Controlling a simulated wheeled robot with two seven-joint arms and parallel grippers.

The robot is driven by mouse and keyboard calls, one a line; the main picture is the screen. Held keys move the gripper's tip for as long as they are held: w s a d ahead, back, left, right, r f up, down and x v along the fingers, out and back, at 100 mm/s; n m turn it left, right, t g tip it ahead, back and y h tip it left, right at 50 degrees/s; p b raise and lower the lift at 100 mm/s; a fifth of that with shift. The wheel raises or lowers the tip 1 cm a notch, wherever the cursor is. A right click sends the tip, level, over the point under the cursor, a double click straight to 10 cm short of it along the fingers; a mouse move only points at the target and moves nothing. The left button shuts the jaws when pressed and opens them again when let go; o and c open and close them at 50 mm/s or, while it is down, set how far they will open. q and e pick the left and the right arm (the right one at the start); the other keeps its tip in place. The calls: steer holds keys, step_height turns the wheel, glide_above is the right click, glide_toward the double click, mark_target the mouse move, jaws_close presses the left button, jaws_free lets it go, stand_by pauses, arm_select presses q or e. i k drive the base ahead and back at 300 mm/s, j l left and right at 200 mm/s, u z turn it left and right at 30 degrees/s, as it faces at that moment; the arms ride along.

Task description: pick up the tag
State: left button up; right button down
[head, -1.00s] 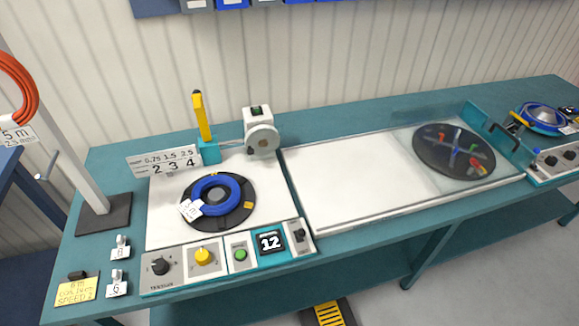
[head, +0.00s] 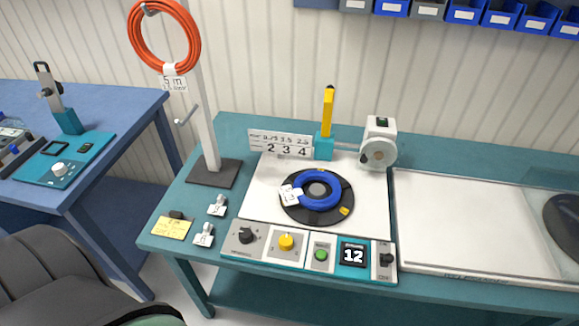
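Several white tags are in the head view, and I cannot tell which one is meant. Two small tags, an upper one (head: 217,206) and a lower one (head: 203,235), sit on the teal bench left of the control panel. Another white tag (head: 290,195) is on the left side of the blue cable coil (head: 321,189), which lies on a dark turntable (head: 340,212). A tag (head: 173,83) marked 5 m hangs under the orange coil (head: 141,58) on the stand. Neither of my grippers is in view.
A white stand (head: 208,125) rises from a dark base at the bench's left end. A yellow note (head: 172,228) lies by the small tags. The control panel (head: 268,246) runs along the front edge. A blue table (head: 130,104) stands to the left, beyond a gap.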

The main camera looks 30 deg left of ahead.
mark_target(204, 239)
steer(key=u, duration=1.55)
